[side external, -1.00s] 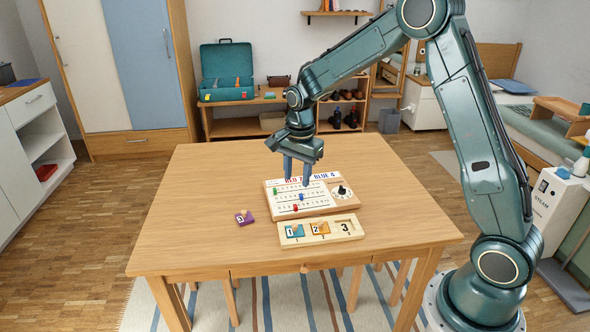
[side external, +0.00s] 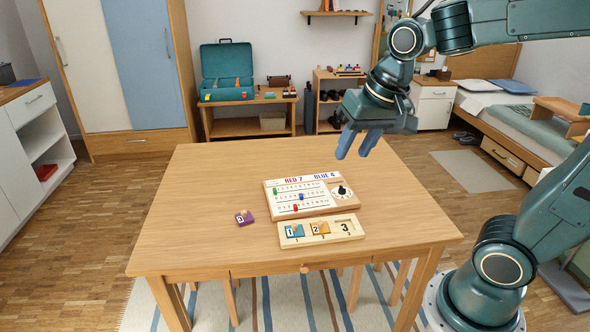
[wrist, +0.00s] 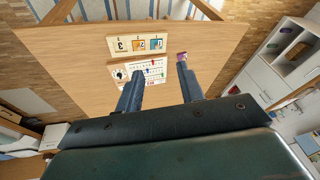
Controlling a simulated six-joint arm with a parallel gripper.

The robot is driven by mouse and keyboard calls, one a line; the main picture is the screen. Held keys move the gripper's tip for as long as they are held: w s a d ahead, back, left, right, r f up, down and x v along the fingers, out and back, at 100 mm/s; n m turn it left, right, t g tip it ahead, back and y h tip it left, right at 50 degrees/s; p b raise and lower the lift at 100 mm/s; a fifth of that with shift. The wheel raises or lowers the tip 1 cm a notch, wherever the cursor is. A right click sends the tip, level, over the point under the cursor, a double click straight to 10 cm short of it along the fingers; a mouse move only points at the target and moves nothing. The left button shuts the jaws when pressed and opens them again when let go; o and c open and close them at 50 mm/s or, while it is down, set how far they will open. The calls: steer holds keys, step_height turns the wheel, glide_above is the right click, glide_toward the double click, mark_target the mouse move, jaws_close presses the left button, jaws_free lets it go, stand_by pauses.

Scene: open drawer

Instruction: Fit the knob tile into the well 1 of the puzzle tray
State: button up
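The puzzle tray (side external: 322,241) lies on the table with three wells in a row. Well 1 holds a blue tile (side external: 294,231) marked 1, and well 2 holds an orange tile (side external: 320,228) marked 2. The right well (side external: 345,227), printed 3, is empty. A purple knob tile (side external: 244,217) marked 3 lies on the table left of the tray. The tray (wrist: 111,45) and purple tile (wrist: 182,55) also show in the wrist view. My gripper (side external: 353,156) is open and empty, raised above the table's back right part; its fingers show apart in the wrist view (wrist: 160,74).
A game board (side external: 283,203) with coloured pegs, a dial and the words RED 7, BLUE 4 lies just behind the tray. The wooden table (side external: 195,190) is otherwise clear. A shelf with a green case (side external: 228,72) stands beyond it.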

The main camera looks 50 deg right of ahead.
steer(key=s+a+n+t, duration=0.1)
steer(key=s+n, duration=0.4)
steer(key=s, duration=0.5)
steer(key=shift+a+n+t, duration=0.3)
